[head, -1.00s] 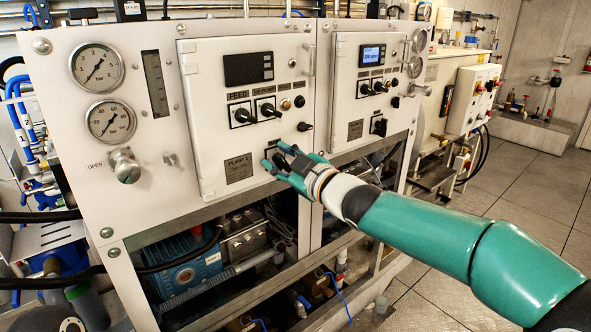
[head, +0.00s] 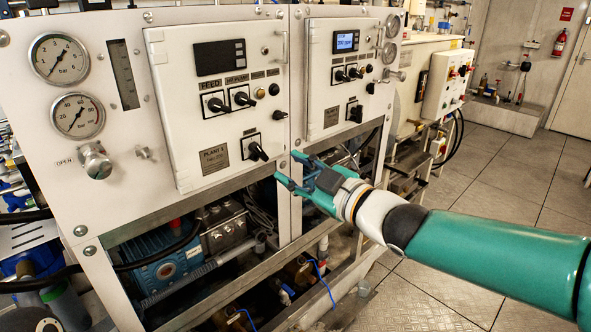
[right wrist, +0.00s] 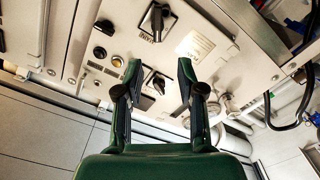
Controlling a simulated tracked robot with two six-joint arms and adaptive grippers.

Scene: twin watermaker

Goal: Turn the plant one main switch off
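The plant one main switch (head: 257,151) is a black rotary knob on a pale square plate, low on the left white panel door. It sits right of the PLANT 1 label (head: 214,158), and its handle lies diagonally, pointing down and right. My right gripper (head: 288,169) is open and empty, apart from the switch, just below and right of it. In the right wrist view, the main switch (right wrist: 157,21) shows beyond the open fingers (right wrist: 160,72), beside its label. My left gripper is not in view.
Feed (head: 215,104) and HP pump (head: 242,97) switches sit above, with a small black door latch (head: 279,115) close by. A similar right door (head: 325,90) has its own switch (head: 355,112). Below are an open frame and a blue motor (head: 160,262). Free floor lies right.

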